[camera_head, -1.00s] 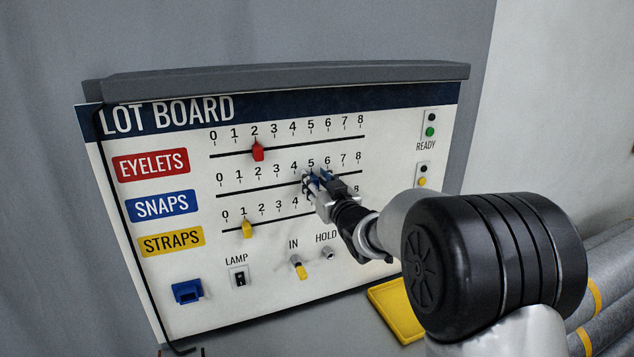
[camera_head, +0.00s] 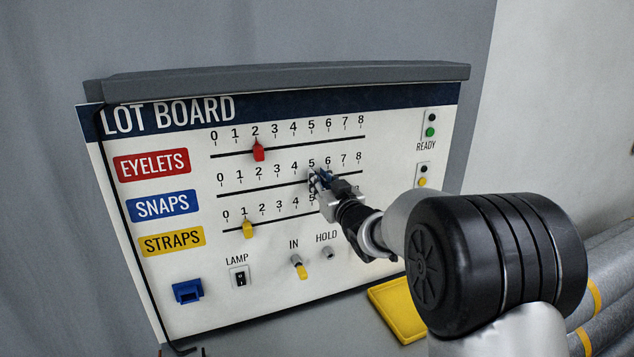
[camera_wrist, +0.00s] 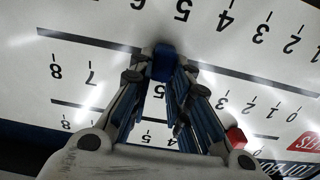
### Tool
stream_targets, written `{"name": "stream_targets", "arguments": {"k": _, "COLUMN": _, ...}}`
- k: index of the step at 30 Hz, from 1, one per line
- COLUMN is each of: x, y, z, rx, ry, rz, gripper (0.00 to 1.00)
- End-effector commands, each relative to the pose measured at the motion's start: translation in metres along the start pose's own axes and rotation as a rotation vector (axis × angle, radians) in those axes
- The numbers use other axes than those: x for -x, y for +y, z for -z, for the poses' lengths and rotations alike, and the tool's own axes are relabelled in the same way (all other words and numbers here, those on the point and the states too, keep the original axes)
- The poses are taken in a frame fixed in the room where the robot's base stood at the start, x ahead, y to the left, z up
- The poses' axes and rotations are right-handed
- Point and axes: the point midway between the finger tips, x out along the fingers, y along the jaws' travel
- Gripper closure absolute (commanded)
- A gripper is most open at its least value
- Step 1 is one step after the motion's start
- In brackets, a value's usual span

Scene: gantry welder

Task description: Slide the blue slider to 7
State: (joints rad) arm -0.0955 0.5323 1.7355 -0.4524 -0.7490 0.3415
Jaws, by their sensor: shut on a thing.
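The blue slider (camera_wrist: 162,62) shows between my fingertips in the wrist view, on the middle SNAPS slot (camera_head: 260,188). My gripper (camera_head: 319,180) is shut on it, with one finger on each side. In the head view the fingers hide most of the slider. It stands near 5, seemingly between 5 and 6; the fingers hide the exact mark. The 7 of its scale (camera_head: 343,158) is to the right of the gripper. In the wrist view the board appears upside down, and that 7 (camera_wrist: 90,75) is left of the slider.
The red slider (camera_head: 258,151) is at 2 on the upper slot. The yellow slider (camera_head: 248,229) is near 1 on the lower slot. The SNAPS slot is clear to the right of my gripper. Below are a lamp switch (camera_head: 240,278) and a yellow tray (camera_head: 397,312).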

Motion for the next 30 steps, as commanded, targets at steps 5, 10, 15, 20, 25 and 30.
{"name": "stream_targets", "arguments": {"k": 5, "x": 0.0, "y": 0.047, "z": 0.002, "rx": 0.001, "ry": 0.002, "rz": -0.008, "gripper": 1.0}}
{"name": "stream_targets", "arguments": {"k": 10, "x": 0.0, "y": 0.076, "z": 0.003, "rx": 0.0, "ry": 0.003, "rz": -0.004, "gripper": 1.0}}
{"name": "stream_targets", "arguments": {"k": 15, "x": 0.0, "y": 0.081, "z": 0.001, "rx": 0.0, "ry": 0.002, "rz": -0.001, "gripper": 1.0}}
{"name": "stream_targets", "arguments": {"k": 20, "x": 0.0, "y": 0.081, "z": 0.001, "rx": 0.0, "ry": 0.002, "rz": -0.001, "gripper": 1.0}}
{"name": "stream_targets", "arguments": {"k": 25, "x": 0.0, "y": 0.081, "z": 0.001, "rx": 0.0, "ry": 0.002, "rz": -0.001, "gripper": 0.75}}
{"name": "stream_targets", "arguments": {"k": 30, "x": 0.0, "y": 0.081, "z": 0.001, "rx": 0.0, "ry": 0.001, "rz": -0.001, "gripper": 0.63}}
